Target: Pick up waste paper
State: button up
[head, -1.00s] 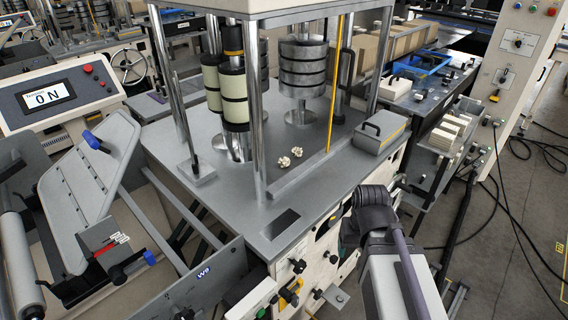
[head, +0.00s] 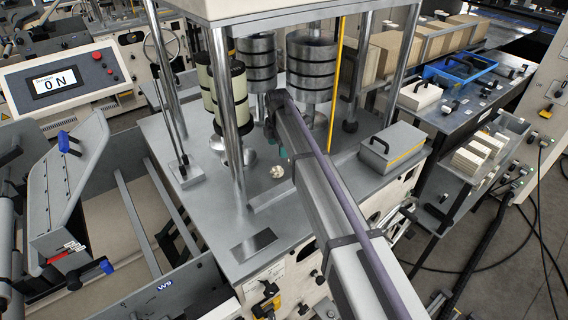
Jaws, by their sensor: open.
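A small crumpled piece of cream waste paper (head: 277,171) lies on the grey metal deck (head: 215,212) of the machine, between the posts. No second piece shows now; my arm covers the deck just right of this one. My arm reaches in from the lower right, past the front of the machine. My gripper (head: 275,145) is small and partly hidden by the arm's end. It is open, just above and behind the paper in the picture, and appears apart from it.
Chrome posts (head: 227,110) and dark ringed cylinders (head: 312,70) stand close around my gripper. A yellow rod (head: 336,75) rises behind my arm. A grey box with a handle (head: 392,148) sits at the deck's right. The deck's front left is mostly clear.

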aim_at(277, 170)
jog(key=shift+s+n, duration=0.3)
jog(key=shift+n, duration=0.6)
jog(key=shift+s+a+r+n, duration=0.25)
jog(key=shift+s+a+n, duration=0.1)
jog(key=shift+s, duration=0.1)
jog(key=shift+s+a+f, duration=0.1)
jog(key=shift+s+a, duration=0.05)
jog(key=shift+a, duration=0.05)
jog(key=f+b, duration=0.6)
jog(key=shift+d, duration=0.2)
jog(key=shift+w+d, duration=0.1)
jog(key=shift+w, duration=0.1)
notch_tip(277, 170, down, 5)
jog(key=b, duration=0.5)
jog(key=shift+f, duration=0.15)
jog(key=shift+s+r, duration=0.1)
jog(key=shift+r, duration=0.2)
jog(key=c, duration=1)
